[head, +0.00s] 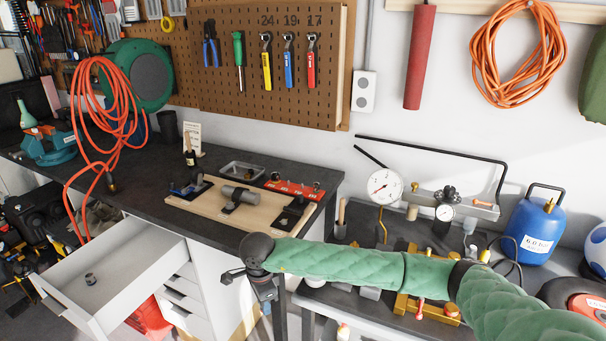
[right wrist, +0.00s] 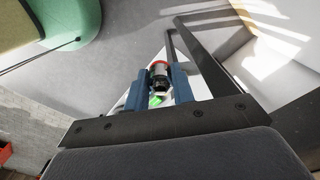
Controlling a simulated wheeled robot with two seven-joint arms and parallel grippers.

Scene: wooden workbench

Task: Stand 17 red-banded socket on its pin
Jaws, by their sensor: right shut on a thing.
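My right gripper (head: 266,290) hangs in front of the bench, below the wooden board's right end. In the right wrist view its two blue fingers (right wrist: 158,88) are shut on a small dark metal socket with a red band (right wrist: 159,70). The arm and wrist hide this socket in the head view. A red rail with several upright pins (head: 295,188) lies on the bench at the board's back right. Which pin is the 17 is too small to read there. My left gripper is not in view.
A wooden board (head: 190,206) with a grey cylinder (head: 238,195) and dark fixtures lies on the bench. An open drawer (head: 130,262) holds a small dark socket (head: 90,279). Wrenches hang under 24, 19 and 17. A gauge (head: 385,187) stands on the right-hand bench.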

